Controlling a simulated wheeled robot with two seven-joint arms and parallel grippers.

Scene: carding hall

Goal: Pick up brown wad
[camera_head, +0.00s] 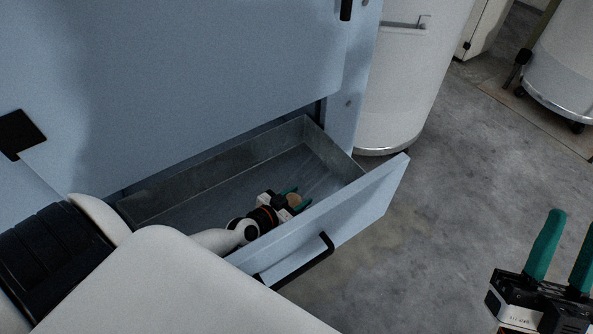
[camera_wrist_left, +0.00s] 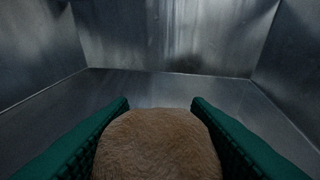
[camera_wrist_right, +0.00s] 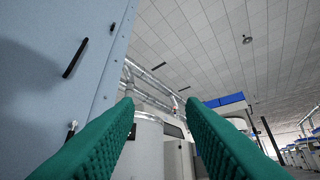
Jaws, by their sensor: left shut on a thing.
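The brown wad (camera_wrist_left: 157,147) is a fuzzy tan-brown lump between the green fingers of my left gripper (camera_wrist_left: 158,120) in the left wrist view. The fingers are shut on it from both sides. In the head view my left gripper (camera_head: 293,200) is inside the open drawer (camera_head: 215,180), close to its front panel, and the wad (camera_head: 294,200) shows small between the fingers. Whether the wad touches the drawer floor cannot be told. My right gripper (camera_head: 565,250) is at the lower right of the head view, outside the drawer, fingers apart and empty.
The metal drawer sticks out of a light blue cabinet (camera_head: 200,70); its front panel (camera_head: 340,215) has a black handle (camera_head: 300,262). A white cylindrical bin (camera_head: 410,80) stands behind it. Another bin (camera_head: 565,70) stands at the upper right. The concrete floor (camera_head: 450,170) between is clear.

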